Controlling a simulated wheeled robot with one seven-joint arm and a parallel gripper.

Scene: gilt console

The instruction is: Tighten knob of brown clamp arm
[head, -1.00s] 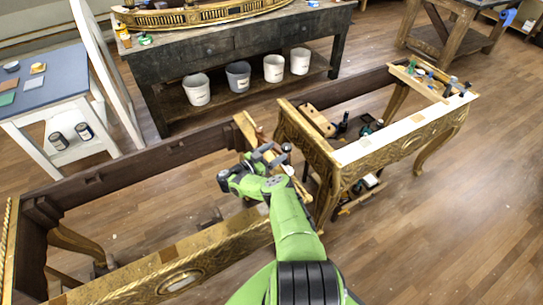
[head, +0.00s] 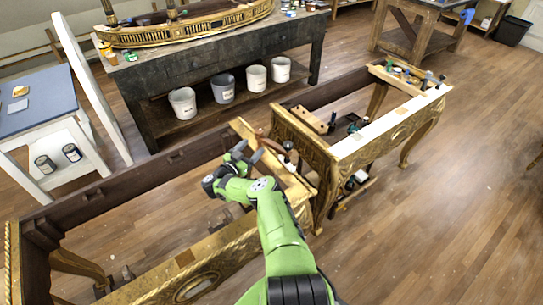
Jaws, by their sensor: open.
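My gripper (head: 249,152) is open and empty, its two dark fingers pointing up and away from me. It is above the wooden crosspiece (head: 299,186) between the two gilt console sections. A brown curved piece that looks like the clamp arm (head: 274,145) lies just right of the fingers. A dark round knob (head: 288,145) stands at its right end. The gripper appears apart from the knob, with a small gap. The clamp's lower part is too small to make out, and my arm hides part of the near crosspiece.
The gilt console frame (head: 232,245) spreads left and below, with open space inside. The right console section (head: 385,128) carries small tools and bottles on a wooden tray (head: 408,84). Bare floor lies at right.

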